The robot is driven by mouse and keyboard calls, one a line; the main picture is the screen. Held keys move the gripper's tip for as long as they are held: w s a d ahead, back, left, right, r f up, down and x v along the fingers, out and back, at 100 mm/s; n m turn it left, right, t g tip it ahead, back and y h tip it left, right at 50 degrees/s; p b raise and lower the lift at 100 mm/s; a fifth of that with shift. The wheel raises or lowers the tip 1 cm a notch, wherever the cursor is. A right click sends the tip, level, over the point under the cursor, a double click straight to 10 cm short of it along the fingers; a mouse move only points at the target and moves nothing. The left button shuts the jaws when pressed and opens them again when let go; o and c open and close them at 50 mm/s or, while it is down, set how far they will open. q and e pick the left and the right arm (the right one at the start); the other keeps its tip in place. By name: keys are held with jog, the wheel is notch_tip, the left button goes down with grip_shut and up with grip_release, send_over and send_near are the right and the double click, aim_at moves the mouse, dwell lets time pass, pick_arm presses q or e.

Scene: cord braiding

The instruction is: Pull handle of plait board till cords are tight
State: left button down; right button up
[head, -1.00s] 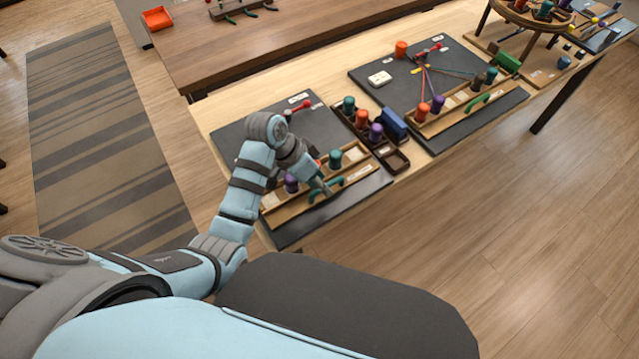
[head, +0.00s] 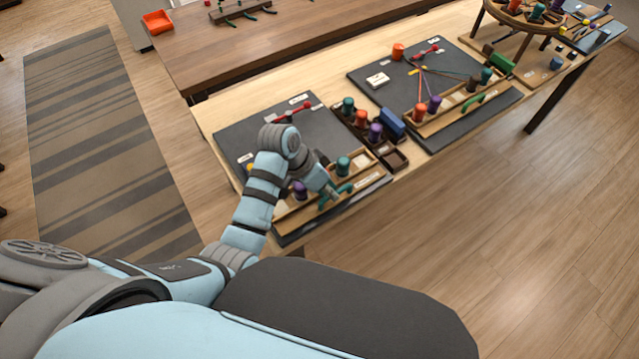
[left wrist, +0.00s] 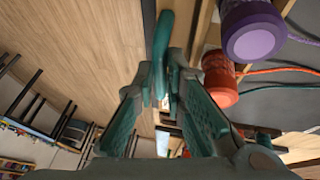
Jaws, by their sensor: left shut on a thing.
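The near plait board (head: 238,132) is a dark slab with a wooden sliding rail (head: 368,178) along its front. The rail's green handle (head: 345,187) also shows in the left wrist view (left wrist: 163,45). My left gripper (head: 328,195) is shut on this handle; its fingers flank the handle in the wrist view (left wrist: 160,95). A purple spool (head: 300,190) and a teal spool (head: 343,166) stand on the rail. The wrist view shows an orange spool (left wrist: 220,78) with an orange cord (left wrist: 280,70). My forearm hides most cords; I cannot tell their tightness. My right gripper is out of view.
A second plait board (head: 372,98) with straight cords lies farther right. The floor in front of the table is clear.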

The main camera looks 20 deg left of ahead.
pick_arm(q)
jog(key=shift+s+d+r, duration=0.1)
jog(key=shift+s+d, duration=0.5)
jog(key=shift+d, duration=0.1)
jog(key=shift+w+a, duration=0.1)
jog(key=c, duration=2.1)
grip_release()
jog(key=o, duration=0.3)
jog(key=shift+o, duration=0.7)
jog(key=v, duration=0.7)
jog(key=shift+s+r, duration=0.25)
